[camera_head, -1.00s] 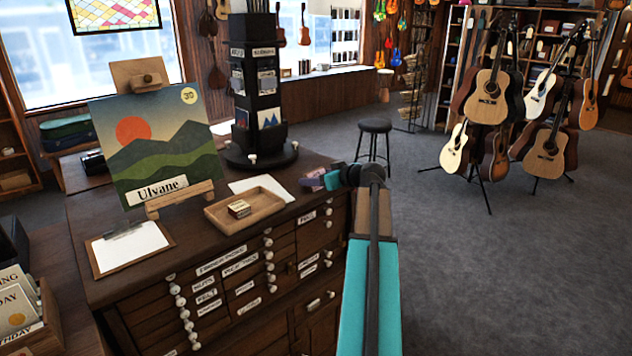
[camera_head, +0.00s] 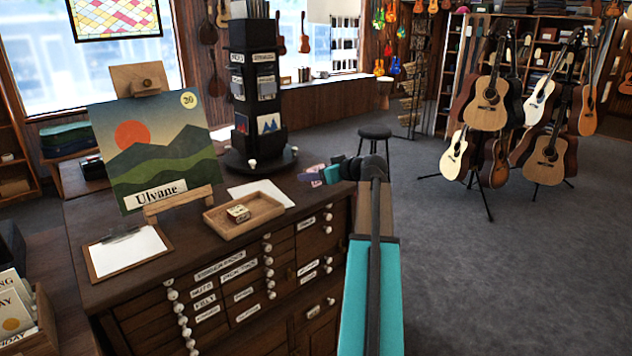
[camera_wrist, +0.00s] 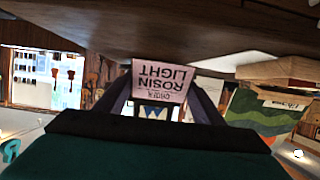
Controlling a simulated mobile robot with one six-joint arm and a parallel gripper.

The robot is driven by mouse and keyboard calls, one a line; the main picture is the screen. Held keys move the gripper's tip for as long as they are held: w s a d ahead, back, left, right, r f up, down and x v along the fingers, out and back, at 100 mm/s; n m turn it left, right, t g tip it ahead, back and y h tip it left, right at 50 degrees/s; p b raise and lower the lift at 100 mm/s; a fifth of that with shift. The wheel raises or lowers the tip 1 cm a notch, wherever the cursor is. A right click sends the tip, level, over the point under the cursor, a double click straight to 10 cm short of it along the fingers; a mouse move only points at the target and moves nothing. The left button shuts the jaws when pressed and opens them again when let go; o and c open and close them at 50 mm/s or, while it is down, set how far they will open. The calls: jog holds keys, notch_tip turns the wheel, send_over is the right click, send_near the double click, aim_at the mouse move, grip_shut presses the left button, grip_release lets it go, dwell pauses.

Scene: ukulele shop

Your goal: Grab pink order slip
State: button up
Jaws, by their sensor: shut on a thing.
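The pink order slip (camera_wrist: 159,78) is between the fingertips of my gripper (camera_wrist: 160,98) in the wrist view. It carries dark print reading "ROSIN LIGHT", upside down in that view. In the head view, the slip (camera_head: 311,173) shows as a small pink patch at the tip of my gripper (camera_head: 321,175), by the right back corner of the drawer cabinet top (camera_head: 190,235). My gripper is shut on the slip. The slip seems to be just above the cabinet top; the exact gap is hard to tell.
On the cabinet are a wooden tray (camera_head: 271,212) with a small box (camera_head: 238,213), a white sheet (camera_head: 262,190), a clipboard (camera_head: 128,250), an easel picture (camera_head: 155,150) and a black display tower (camera_head: 262,95). A stool (camera_head: 374,133) and guitars (camera_head: 487,103) stand beyond on open floor.

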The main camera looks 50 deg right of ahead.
jog(key=s+a+r+b, duration=0.1)
jog(key=s+a+b, duration=0.2)
jog(key=s+a, duration=0.7)
jog(key=shift+v, duration=1.1)
jog(key=shift+a+f, duration=0.15)
